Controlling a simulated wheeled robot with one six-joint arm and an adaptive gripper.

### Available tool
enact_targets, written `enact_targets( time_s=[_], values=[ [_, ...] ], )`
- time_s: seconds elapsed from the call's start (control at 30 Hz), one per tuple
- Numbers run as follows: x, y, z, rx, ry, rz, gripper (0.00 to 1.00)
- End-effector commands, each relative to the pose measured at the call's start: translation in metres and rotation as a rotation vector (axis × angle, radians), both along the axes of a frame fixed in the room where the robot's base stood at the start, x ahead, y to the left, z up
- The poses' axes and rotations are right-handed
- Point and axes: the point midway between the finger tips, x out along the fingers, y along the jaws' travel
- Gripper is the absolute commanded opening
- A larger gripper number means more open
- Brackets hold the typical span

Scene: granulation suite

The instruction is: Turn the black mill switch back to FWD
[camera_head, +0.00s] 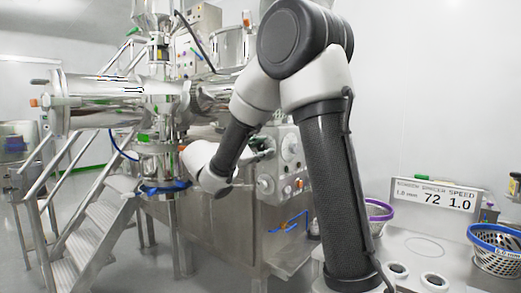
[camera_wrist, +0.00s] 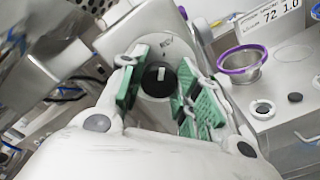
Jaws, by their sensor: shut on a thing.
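The black mill switch (camera_wrist: 158,86) is a round black knob with a short white mark, on a grey panel face in the wrist view. The mark points roughly up in that picture; the lettering around the knob is too small to read. My gripper (camera_wrist: 161,72) has its green-padded fingers on both sides of the knob and is shut on it. In the head view the control panel (camera_head: 291,148) stands behind my arm, and my arm's end reaches its left side. The switch and fingertips cannot be made out clearly there.
A purple-rimmed basket (camera_wrist: 243,58) stands on the steel bench to the right, near a display sign (camera_wrist: 268,20). A blue-rimmed basket (camera_head: 497,240) stands at the far right. Steel stairs (camera_head: 85,235) and the mill pipework (camera_head: 110,100) fill the left.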

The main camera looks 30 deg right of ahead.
Motion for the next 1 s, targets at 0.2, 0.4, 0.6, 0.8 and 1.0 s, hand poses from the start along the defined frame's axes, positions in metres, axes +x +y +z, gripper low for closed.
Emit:
enact_targets(
  time_s=[0.2,0.4,0.6,0.8,1.0],
  values=[
    [0.0,0.0,-0.0001,-0.054,0.151,-0.001,0.09],
    [0.0004,0.0001,0.0,-0.118,0.328,-0.001,0.09],
    [0.0007,0.0004,0.0001,-0.183,0.507,-0.001,0.09],
    [0.0011,0.0005,0.0003,-0.248,0.686,0.0,0.09],
    [0.0015,0.0006,0.0003,-0.312,0.863,0.0,0.09]
  ],
)
